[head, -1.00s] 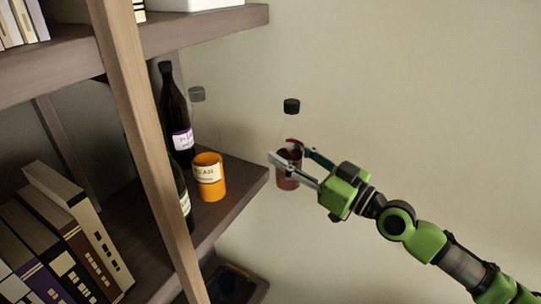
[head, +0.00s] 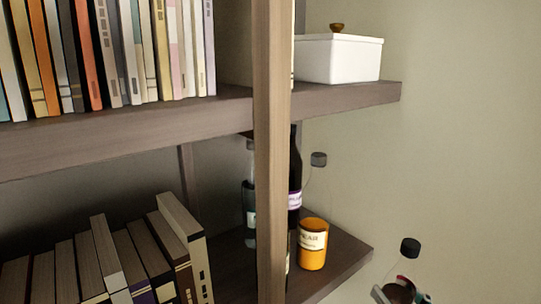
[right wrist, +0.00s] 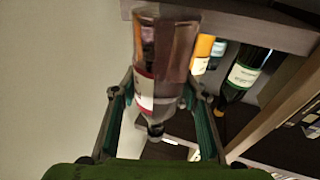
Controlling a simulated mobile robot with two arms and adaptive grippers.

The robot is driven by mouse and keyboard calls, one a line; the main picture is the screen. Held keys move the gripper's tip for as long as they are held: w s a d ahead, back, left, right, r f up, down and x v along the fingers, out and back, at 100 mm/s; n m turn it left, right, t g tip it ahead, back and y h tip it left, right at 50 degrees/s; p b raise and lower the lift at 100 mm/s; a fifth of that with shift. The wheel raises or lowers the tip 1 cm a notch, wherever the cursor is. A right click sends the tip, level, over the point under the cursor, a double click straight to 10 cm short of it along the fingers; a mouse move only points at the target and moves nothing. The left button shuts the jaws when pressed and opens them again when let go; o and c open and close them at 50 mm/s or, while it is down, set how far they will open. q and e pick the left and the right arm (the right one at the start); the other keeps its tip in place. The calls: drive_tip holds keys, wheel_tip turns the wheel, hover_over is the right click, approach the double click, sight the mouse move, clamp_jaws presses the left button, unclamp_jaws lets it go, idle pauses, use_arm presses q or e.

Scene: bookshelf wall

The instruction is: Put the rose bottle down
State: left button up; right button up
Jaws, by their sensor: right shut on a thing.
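The rose bottle is clear glass with a black cap and pinkish contents. In the head view its cap and neck (head: 407,262) show at the bottom right, just beyond the end of the lower shelf; its lower part is cut off. My right gripper (head: 398,292) is shut around its body there. In the right wrist view the bottle (right wrist: 165,60) appears upside down between the two fingers of the right gripper (right wrist: 165,105), with a label on its side. The lower shelf board (head: 335,272) is beside it on the left. My left gripper is not in view.
An orange bottle (head: 313,245) stands near the shelf's end, with a dark bottle (head: 295,170) behind it. Another bottle (head: 249,205) is left of the wooden post (head: 270,150). Books (head: 125,255) fill the left. A white box (head: 340,58) sits on the upper shelf.

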drive_tip(key=s+a+f+m+h, duration=0.2)
drive_tip(key=s+f+h, duration=0.1)
drive_tip(key=s, duration=0.3)
drive_tip(key=s+a+f+m+t+h, duration=0.1)
drive_tip(key=s+a+f+m+h, duration=0.1)
drive_tip(key=s+a+f+h, duration=0.1)
drive_tip(key=s+f, duration=0.1)
drive_tip(key=s, duration=0.1)
drive_tip(key=shift+s+a+f+h, duration=0.2)
drive_tip(key=shift+s+f+h, duration=0.1)
drive_tip(key=shift+s+h, duration=0.1)
